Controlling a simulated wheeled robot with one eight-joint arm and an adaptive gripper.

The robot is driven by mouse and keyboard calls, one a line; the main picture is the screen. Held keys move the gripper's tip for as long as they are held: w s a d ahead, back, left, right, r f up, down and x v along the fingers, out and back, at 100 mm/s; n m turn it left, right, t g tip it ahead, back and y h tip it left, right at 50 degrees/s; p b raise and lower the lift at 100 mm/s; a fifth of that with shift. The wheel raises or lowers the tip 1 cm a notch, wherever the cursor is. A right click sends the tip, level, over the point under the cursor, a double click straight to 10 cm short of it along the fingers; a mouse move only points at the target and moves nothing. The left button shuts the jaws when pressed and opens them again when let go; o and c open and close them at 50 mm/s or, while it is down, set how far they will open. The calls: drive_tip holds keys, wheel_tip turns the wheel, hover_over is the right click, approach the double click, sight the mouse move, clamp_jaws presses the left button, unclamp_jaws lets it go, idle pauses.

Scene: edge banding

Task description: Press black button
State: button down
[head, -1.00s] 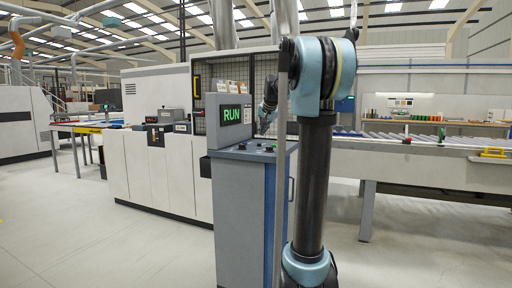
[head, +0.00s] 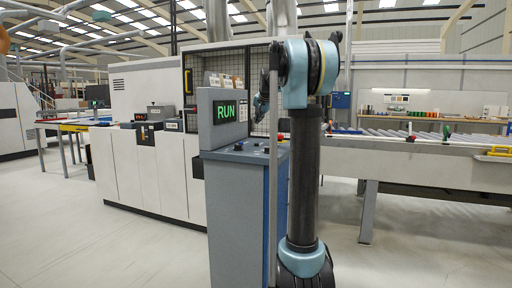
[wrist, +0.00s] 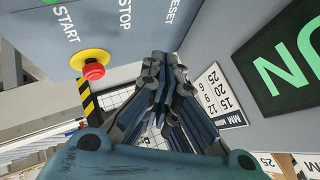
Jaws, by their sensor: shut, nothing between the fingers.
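The grey control console (head: 234,200) stands in front of me, with small controls on its sloped top. A small dark control (head: 239,147) shows there, too small to tell whether it is the black button. In the wrist view the panel (wrist: 120,42) carries the words START, STOP and RESET, and a red mushroom button (wrist: 93,70) on a yellow base. No black button can be made out there. My gripper (wrist: 165,62) is shut and empty, over the panel edge, to the right of the red button. In the head view my arm partly hides it.
A green RUN display (head: 226,112) rises at the back of the console and shows close to my gripper in the wrist view (wrist: 287,68). A white machine (head: 150,165) stands behind left, a roller conveyor (head: 430,150) behind right. Floor at the left is clear.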

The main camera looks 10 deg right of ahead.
drive_tip(key=shift+a, duration=0.1)
drive_tip(key=shift+f, duration=4.45)
drive_tip(key=shift+s+a+f, duration=0.1)
drive_tip(key=shift+f, duration=0.7)
drive_tip(key=shift+r, duration=0.9)
drive_tip(key=shift+r, duration=2.55)
